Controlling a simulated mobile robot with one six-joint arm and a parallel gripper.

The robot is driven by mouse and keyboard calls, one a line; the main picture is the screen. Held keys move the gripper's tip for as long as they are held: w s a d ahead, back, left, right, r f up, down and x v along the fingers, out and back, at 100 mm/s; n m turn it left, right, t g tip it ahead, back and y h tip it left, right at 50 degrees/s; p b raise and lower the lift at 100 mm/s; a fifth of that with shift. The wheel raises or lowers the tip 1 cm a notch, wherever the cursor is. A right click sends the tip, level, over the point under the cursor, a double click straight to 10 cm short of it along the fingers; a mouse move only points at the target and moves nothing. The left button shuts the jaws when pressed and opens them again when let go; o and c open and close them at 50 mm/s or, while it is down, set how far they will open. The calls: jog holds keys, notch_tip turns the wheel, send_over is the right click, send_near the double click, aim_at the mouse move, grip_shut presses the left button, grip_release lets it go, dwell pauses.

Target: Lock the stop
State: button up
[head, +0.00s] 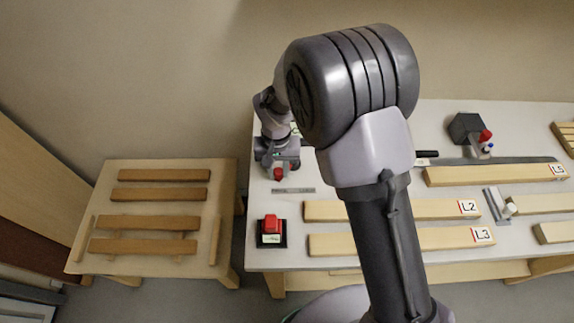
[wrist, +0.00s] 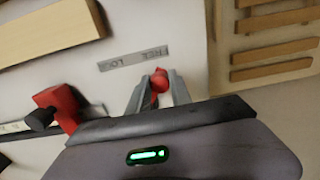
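My gripper (wrist: 159,78) points down at the left end of the bench. Its two grey fingers are on either side of a red handle (wrist: 158,84), which fills the gap between the tips. In the head view the red handle (head: 278,174) shows just below my gripper (head: 279,168). A grey label strip (wrist: 134,58) reading FREE and LOCK lies beside the handle, and also shows in the head view (head: 293,190). A red block with a black knob (wrist: 55,108) sits by a scale at left in the wrist view. The handle's base is hidden.
A red button on a black box (head: 270,228) stands at the bench's front left. Boards labelled L2 (head: 400,210) and L3 (head: 400,240) lie to its right. A slatted low table (head: 110,262) stands left of the bench. My arm hides the bench's middle.

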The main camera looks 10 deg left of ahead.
jog(key=shift+c, duration=0.7)
jog(key=shift+s+d, duration=0.25)
jog(key=shift+d, duration=0.8)
jog(key=shift+d, duration=1)
jog(key=shift+w+d, duration=0.4)
jog(key=shift+d, duration=0.55)
